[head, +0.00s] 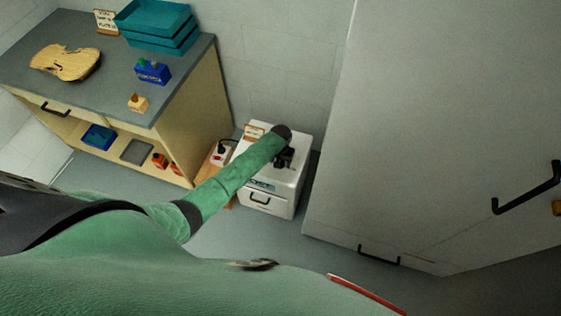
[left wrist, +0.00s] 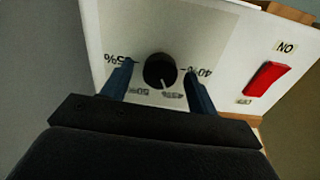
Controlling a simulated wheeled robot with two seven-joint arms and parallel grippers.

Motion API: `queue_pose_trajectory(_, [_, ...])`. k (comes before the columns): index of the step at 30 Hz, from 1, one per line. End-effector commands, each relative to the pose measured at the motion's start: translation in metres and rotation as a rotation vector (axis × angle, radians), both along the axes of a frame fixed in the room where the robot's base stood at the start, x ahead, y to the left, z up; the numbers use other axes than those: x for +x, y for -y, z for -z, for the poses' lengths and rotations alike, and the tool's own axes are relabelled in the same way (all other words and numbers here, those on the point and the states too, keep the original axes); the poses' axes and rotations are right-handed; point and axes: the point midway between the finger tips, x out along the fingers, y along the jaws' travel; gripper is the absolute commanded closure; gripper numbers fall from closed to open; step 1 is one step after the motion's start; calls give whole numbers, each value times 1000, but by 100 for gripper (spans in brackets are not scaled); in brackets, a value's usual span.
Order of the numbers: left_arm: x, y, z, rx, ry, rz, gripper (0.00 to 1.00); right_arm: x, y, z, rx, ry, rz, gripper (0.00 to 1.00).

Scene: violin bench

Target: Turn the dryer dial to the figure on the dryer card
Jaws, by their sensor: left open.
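The dryer (head: 268,204) is a white box on the floor between the bench and a tall pale cabinet. Its black round dial (left wrist: 160,70) shows upside down in the left wrist view, with a light pointer mark at its lower edge. Printed figures surround it: "40%" is at right, one ending in "5%" is at left, and the lower ones are too small to read surely. My left gripper (left wrist: 158,86) is open, its fingers on either side of the dial with gaps. A small card (head: 254,131) stands on the dryer's back; its writing is unreadable.
A red switch (left wrist: 266,78) marked ON sits right of the dial in the wrist view. The bench (head: 110,88) holds a violin body (head: 66,63) and teal trays (head: 155,22). The tall cabinet (head: 420,120) stands close on the dryer's right.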

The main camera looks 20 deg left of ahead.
Motion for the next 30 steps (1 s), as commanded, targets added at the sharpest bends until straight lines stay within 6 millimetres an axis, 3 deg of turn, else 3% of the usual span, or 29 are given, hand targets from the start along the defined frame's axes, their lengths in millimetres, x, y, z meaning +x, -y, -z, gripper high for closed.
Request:
queue_pose_trajectory(15, [1, 0, -64, 0, 2, 0, 41, 46, -10, -6, 6, 31, 0, 34])
queue_pose_trajectory(22, [0, 0, -73, 0, 1, 0, 41, 55, -7, -12, 4, 42, -1, 34])
queue_pose_trajectory(30, [0, 0, -73, 0, 1, 0, 41, 50, -5, -10, 2, 36, -1, 34])
